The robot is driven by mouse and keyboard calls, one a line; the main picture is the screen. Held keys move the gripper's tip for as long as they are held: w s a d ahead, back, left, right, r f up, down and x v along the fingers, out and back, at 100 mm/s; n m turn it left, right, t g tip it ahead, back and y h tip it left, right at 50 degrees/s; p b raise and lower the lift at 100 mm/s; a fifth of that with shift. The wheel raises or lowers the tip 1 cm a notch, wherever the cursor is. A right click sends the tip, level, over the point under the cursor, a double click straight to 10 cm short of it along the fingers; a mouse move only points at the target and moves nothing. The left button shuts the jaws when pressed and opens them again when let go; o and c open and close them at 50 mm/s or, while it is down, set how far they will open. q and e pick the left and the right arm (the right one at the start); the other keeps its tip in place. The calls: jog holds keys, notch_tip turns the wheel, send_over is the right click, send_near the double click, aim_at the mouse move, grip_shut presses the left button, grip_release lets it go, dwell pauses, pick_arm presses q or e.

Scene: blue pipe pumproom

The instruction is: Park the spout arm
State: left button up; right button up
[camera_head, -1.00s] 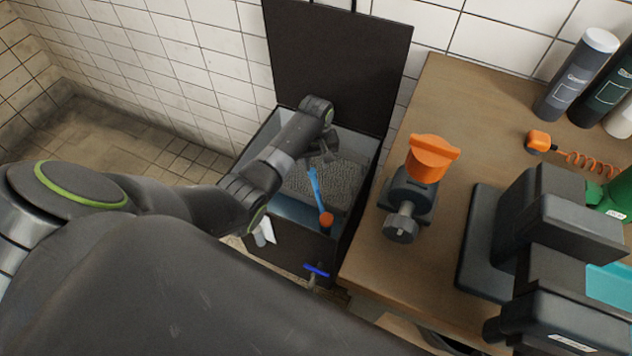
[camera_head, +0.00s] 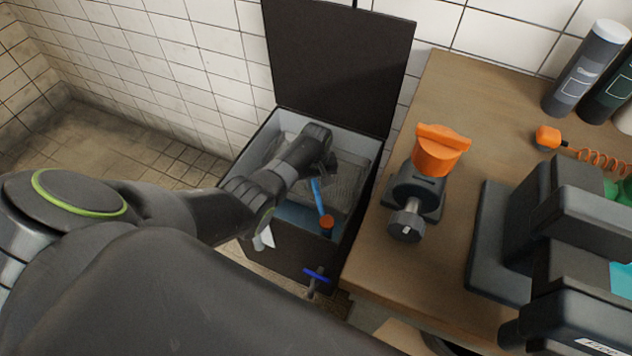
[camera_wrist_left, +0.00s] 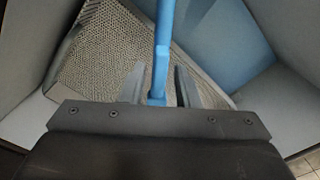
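The spout arm, a slim blue bar (camera_head: 317,193) with an orange end (camera_head: 326,222), is inside an open dark box-like basin (camera_head: 290,252). My left gripper (camera_head: 324,166) reaches down into the basin at the bar's far end. In the left wrist view the blue bar (camera_wrist_left: 162,45) runs between my two fingers (camera_wrist_left: 159,88). A gap shows beside the bar, so the fingers look open around it. The bar's far end is hidden by my gripper in the head view. My right gripper is not in view.
A raised dark lid (camera_head: 338,60) stands behind the basin. A grey mesh pad (camera_wrist_left: 100,55) lies inside it. A blue-handled tap (camera_head: 316,275) is on its front. To the right, a wooden bench (camera_head: 455,100) carries an orange-knobbed valve (camera_head: 438,150), dark equipment and bottles.

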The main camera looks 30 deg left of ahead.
pick_arm(q)
grip_shut()
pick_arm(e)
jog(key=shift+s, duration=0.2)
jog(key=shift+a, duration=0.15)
